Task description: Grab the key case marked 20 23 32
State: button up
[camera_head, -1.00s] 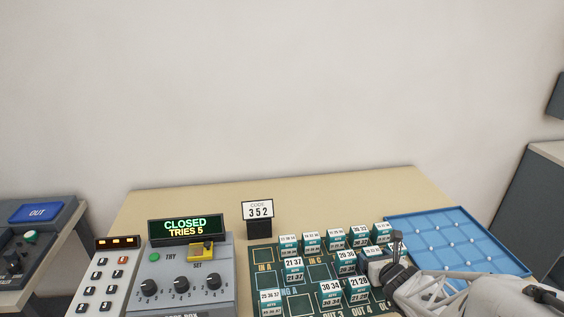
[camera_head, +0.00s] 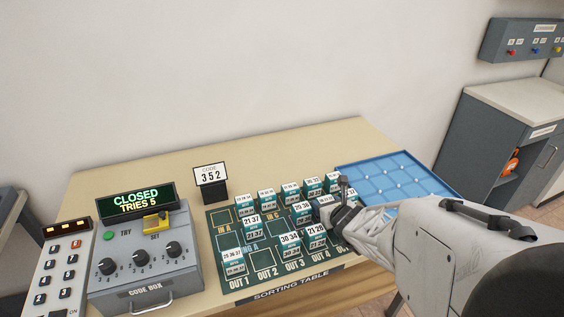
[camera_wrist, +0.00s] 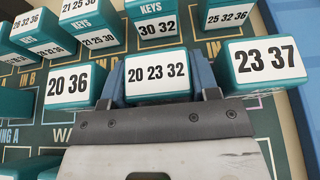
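The teal key case marked 20 23 32 (camera_wrist: 157,75) is in the middle of the wrist view, its white label facing the camera. My gripper (camera_wrist: 160,98) is right at this case, with blue finger parts close along its left and right sides. Whether the fingers press on it is not clear. Case 20 36 (camera_wrist: 72,86) stands to its left and case 23 37 (camera_wrist: 264,62) to its right. In the head view my gripper (camera_head: 335,207) is low among the cases at the right of the green board, and my arm hides part of that area.
Several other teal cases stand close around on the green sorting board (camera_head: 250,268). A blue tray (camera_head: 385,175) lies beyond my arm. The code box (camera_head: 145,265) reads CLOSED, TRIES 5.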

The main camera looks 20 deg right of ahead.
aim_at(326, 199)
jog(key=shift+c, duration=0.6)
jog(key=shift+r, duration=5)
